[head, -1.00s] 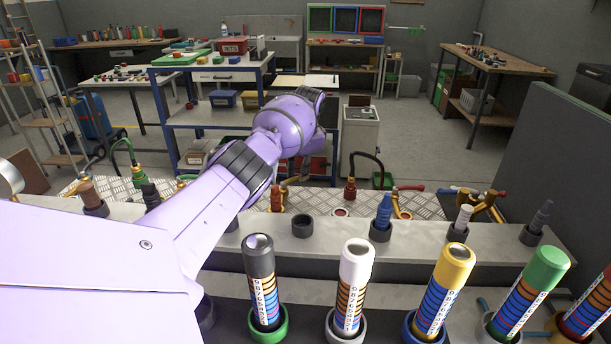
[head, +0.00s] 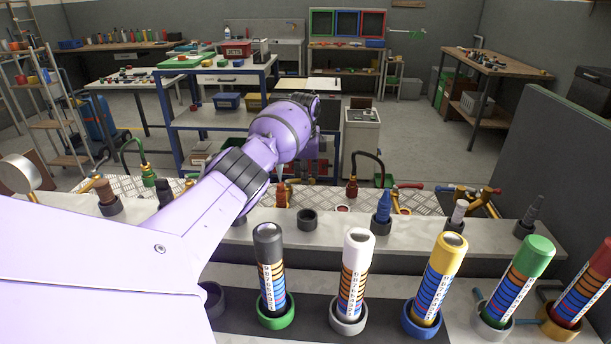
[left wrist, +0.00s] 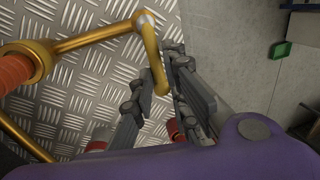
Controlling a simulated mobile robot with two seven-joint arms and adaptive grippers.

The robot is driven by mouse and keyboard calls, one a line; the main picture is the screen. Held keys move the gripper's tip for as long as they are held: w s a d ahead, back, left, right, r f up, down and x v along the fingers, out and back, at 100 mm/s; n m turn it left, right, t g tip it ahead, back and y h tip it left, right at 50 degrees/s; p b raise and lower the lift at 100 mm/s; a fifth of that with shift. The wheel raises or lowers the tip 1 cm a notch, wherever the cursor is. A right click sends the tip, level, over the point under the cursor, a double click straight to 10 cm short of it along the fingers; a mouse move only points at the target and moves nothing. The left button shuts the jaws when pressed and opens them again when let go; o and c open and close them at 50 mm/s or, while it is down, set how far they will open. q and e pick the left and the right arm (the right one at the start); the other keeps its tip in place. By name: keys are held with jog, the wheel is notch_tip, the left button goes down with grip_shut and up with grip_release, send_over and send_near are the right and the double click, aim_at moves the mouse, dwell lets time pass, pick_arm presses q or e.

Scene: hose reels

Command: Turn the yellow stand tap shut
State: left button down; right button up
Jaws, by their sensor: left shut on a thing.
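In the left wrist view a yellow-gold bent lever (left wrist: 152,45) runs from a gold pipe down between my gripper's fingers. It looks like the handle of the yellow stand tap; no label shows. My left gripper (left wrist: 161,80) is shut on this lever, one dark finger on each side. In the head view my purple left arm reaches forward over the bench, and its wrist covers the lever. My left gripper (head: 312,170) shows only in part there, low behind the wrist. My right gripper is in neither view.
An orange-red coupling (left wrist: 14,74) sits on the gold pipework over the metal tread plate (left wrist: 85,75). A tap with a red handle (head: 408,186) stands to the right. Several labelled cylinders stand in front, including a yellow-topped one (head: 441,280). A blue-framed table (head: 215,117) is behind.

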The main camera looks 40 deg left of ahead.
pick_arm(q)
jog(key=shift+d+f, duration=0.1)
jog(key=shift+d, duration=0.05)
jog(key=c, duration=1.8)
grip_release()
jog(key=shift+s+d, duration=0.1)
jog(key=shift+c, duration=0.2)
jog(key=shift+r, duration=0.45)
jog(key=v, duration=1.1)
jog(key=shift+r, duration=0.15)
